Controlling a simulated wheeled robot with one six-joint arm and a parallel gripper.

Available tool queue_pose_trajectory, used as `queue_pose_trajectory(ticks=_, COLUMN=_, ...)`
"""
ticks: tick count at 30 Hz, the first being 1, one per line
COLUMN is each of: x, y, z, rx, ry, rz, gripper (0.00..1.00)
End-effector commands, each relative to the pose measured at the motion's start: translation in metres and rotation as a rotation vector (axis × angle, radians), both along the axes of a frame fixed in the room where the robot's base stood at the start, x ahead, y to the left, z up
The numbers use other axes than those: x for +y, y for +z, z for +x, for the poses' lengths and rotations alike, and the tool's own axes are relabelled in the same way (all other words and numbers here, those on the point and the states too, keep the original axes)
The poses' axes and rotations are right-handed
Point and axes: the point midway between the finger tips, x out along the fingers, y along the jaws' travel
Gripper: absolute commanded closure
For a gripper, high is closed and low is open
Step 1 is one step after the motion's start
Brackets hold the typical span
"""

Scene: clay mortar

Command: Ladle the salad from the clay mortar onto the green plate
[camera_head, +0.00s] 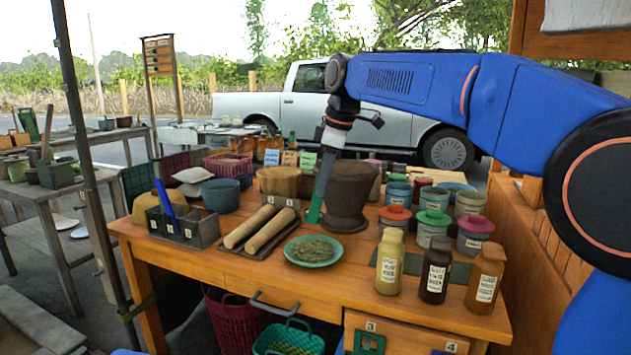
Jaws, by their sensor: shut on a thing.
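The clay mortar (349,190), a dark brown footed vessel, stands upright near the middle of the wooden table. Its inside is hidden from this angle. The green plate (290,255) lies in front of it, with a low heap of dull green salad (314,249) on it. My gripper (324,172) points down just left of the mortar, behind the plate. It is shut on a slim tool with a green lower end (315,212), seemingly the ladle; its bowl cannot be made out. Whether the tool touches the mortar or table is unclear.
Two wooden rolling pins (259,229) lie on a tray left of the plate, beside a grey caddy (184,229). Labelled bottles (436,271) stand at the front right, with several lidded pots (433,228) behind. A brown pot (280,181) stands left of the mortar.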

Motion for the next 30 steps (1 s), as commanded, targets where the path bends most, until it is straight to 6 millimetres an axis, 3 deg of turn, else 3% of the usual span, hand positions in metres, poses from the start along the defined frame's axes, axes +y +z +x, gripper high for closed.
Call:
queue_pose_trajectory(ticks=9, x=-0.029, y=-0.007, z=-0.002, rx=-0.02, ry=-0.005, rz=0.223, gripper=1.0)
queue_pose_trajectory(ticks=30, x=-0.07, y=-0.049, z=-0.006, rx=-0.06, ry=-0.005, rz=0.72, gripper=1.0)
